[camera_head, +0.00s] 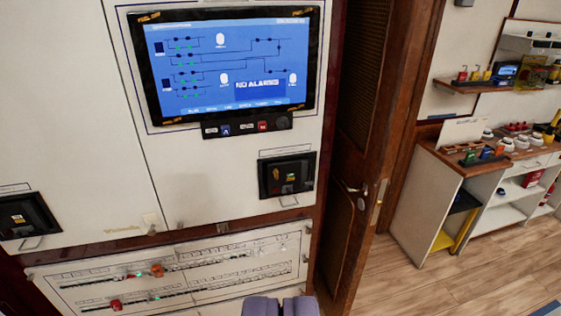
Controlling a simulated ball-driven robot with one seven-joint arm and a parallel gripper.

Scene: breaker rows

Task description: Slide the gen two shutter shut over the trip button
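Two black breaker units sit in the white cabinet front, one on the right (287,174) and one at the left edge (25,215), partly cut off. Their labels are too small to read, so I cannot tell which is gen two. Each has a dark recess with small yellowish parts and a thin metal handle below. I cannot make out a shutter or trip button for certain. My gripper (281,305) shows at the bottom edge as two purple-grey fingers, side by side with only a thin line between them. It appears empty, below the right unit and apart from it.
A screen (232,65) reading "NO ALARMS" is above, with a small button strip (247,126) below it. A lower white panel (180,268) carries rows of small switches. A brown door (352,150) stands right of the cabinet. A stocked side bench (430,190) and open wooden floor lie farther right.

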